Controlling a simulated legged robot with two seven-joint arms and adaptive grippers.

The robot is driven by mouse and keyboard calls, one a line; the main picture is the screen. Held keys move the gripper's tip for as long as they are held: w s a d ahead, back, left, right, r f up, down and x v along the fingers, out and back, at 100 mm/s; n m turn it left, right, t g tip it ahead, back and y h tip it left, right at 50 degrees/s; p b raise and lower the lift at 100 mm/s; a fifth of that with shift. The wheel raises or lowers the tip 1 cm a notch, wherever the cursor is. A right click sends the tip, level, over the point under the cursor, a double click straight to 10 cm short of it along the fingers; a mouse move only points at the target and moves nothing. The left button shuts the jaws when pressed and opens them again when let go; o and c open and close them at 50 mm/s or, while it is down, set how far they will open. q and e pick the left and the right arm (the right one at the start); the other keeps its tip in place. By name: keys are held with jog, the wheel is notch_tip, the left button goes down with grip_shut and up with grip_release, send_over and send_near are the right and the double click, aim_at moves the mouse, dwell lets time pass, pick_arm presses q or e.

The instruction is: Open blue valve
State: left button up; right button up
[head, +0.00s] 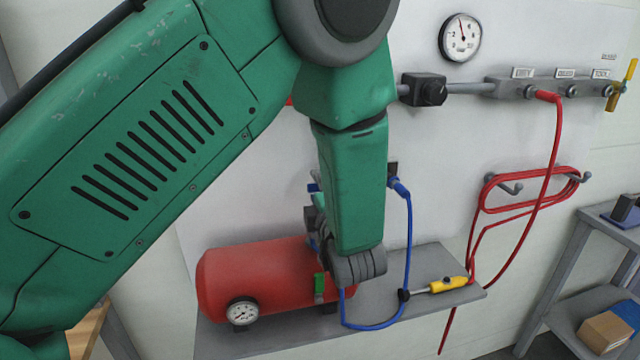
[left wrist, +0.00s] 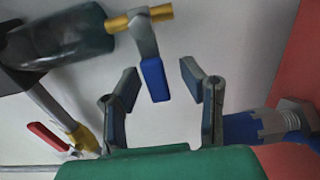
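The blue valve handle (left wrist: 154,80) hangs from a grey stem on a brass pipe piece (left wrist: 137,18) in the left wrist view. My left gripper (left wrist: 158,76) is open, with one dark finger on each side of the blue handle's lower end. There is a visible gap between each finger and the handle, and I cannot tell how deep the handle lies between them. In the head view my green left arm covers most of the valve area, with a small bit of blue at its left edge. My right gripper is in neither view.
A red tank (head: 250,270) with a gauge lies on a grey shelf (head: 430,262). A blue hose (head: 408,235) hangs beside my wrist. A yellow-handled tool (head: 448,285) and a coiled red hose (head: 530,183) are to the right. A dark cylinder (left wrist: 60,45) is near the valve.

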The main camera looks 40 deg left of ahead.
pick_arm(q)
jog(key=shift+a, duration=0.2)
jog(key=shift+c, duration=0.4)
jog(key=shift+s+d, duration=0.1)
jog(key=shift+d, duration=0.1)
jog(key=c, duration=0.7)
jog(key=shift+d, duration=0.2)
grip_shut()
